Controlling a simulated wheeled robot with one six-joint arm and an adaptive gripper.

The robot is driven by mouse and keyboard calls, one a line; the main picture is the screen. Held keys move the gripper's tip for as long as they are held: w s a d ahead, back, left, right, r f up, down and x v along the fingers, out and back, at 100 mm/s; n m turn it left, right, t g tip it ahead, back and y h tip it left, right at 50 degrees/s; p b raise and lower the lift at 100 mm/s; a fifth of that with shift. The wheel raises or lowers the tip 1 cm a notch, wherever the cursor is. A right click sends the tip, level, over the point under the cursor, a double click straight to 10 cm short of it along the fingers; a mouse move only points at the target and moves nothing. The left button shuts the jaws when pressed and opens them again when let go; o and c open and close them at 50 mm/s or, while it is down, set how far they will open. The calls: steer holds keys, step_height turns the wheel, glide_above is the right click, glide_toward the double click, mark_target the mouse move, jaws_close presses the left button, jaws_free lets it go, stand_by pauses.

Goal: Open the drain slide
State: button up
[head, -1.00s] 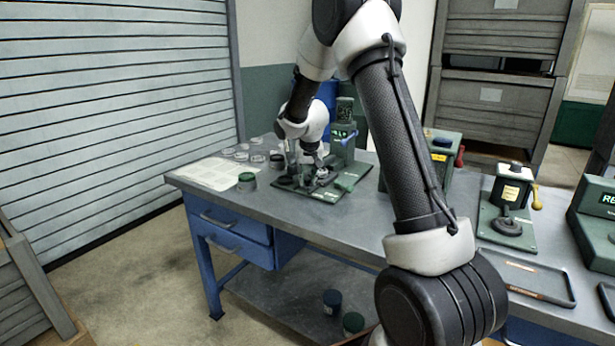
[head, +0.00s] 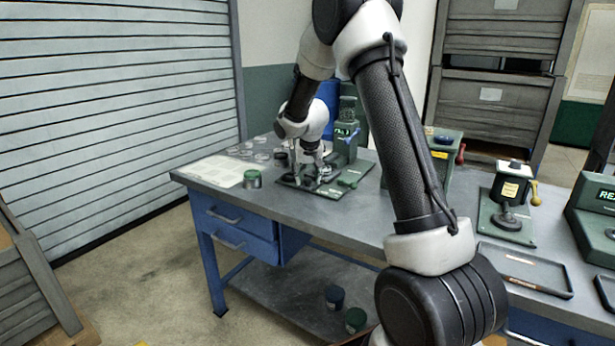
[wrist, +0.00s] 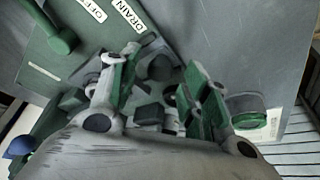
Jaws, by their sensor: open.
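The green ring grinder (head: 347,132) stands at the back of the bench, its base plate (head: 352,176) in front. In the wrist view, a white DRAIN label (wrist: 130,16) lies on the plate beyond my fingertips. A dark rounded part (wrist: 160,68) lies close to that label, between the fingertips; I cannot tell whether it is the drain slide. My gripper (head: 309,176) is low over the plate's left part. In the wrist view my gripper (wrist: 160,75) has its green-padded fingers apart, with nothing clearly held. Contact with the parts below is unclear.
A green handle (wrist: 62,40) stands beside the OFF label (wrist: 92,10), left in the wrist view. A green-banded jar (head: 252,179) and a pale sheet (head: 215,172) lie left of the plate. A hand-cranked device (head: 512,195) and a tray (head: 525,268) are at the right.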

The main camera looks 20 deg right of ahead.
steer(key=v, duration=1.1)
steer(key=shift+s+r, duration=0.2)
steer(key=shift+r, duration=0.1)
steer(key=s+f+n+g, duration=0.2)
steer(key=s+f, duration=0.1)
steer(key=s, duration=0.4)
steer(key=s+r, duration=0.3)
steer(key=s, duration=0.7)
steer(key=s+a+r+n+t+y, duration=0.1)
steer(key=s+r, duration=0.2)
steer(key=s, duration=0.8)
steer(key=s+a+r+t, duration=0.1)
steer(key=s+r, duration=0.2)
steer(key=s, duration=0.7)
steer(key=shift+s+r+n, duration=0.2)
steer(key=shift+r+n, duration=0.05)
steer(key=shift+n, duration=0.05)
stand_by(2.5)
